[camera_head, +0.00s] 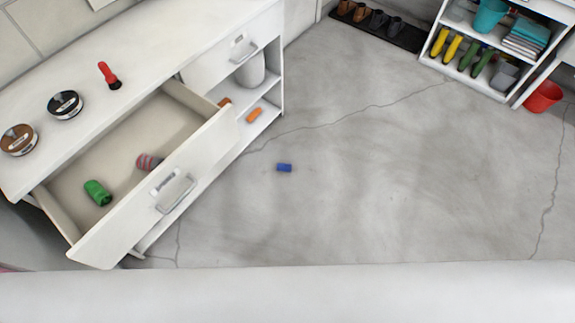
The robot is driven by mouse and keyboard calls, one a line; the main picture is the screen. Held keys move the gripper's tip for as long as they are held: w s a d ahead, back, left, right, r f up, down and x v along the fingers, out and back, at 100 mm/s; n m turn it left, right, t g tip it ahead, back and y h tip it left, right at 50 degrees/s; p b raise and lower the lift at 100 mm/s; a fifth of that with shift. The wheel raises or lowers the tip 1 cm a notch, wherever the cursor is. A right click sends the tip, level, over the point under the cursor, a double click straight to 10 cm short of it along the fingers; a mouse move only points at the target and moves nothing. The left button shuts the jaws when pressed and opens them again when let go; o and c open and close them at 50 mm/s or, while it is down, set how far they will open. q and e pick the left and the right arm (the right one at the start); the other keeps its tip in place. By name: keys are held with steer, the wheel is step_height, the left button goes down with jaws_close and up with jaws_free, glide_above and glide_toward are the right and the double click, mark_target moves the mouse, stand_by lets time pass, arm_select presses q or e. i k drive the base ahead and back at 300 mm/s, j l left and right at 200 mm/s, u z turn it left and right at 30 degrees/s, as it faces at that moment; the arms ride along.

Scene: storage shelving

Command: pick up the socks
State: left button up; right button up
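Several small rolled bundles that look like socks are in view. A green one (97,192) and a pink-and-grey striped one (148,162) lie apart inside the open drawer (212,148) at the left. A blue one (284,168) lies alone on the grey floor. An orange one (254,115) lies on the open shelf beside the drawer, and a brownish-orange one (224,102) is partly hidden behind the drawer front. Neither of my grippers is in view.
The white cabinet (160,40) carries two round tins (65,105) (19,139) and a red-handled brush (107,75). A shoe mat (408,39), a shelf unit with boots (468,75) and a red bucket (543,97) stand at the back.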

mark_target(282, 167)
steer(key=i+l+u, duration=0.15)
steer(key=l, duration=0.2)
steer(key=i+l+u, duration=0.1)
steer(key=i+l, duration=0.15)
steer(key=l, duration=0.15)
steer(key=i+l+u, duration=0.15)
steer(key=l, duration=0.25)
steer(key=i, duration=0.05)
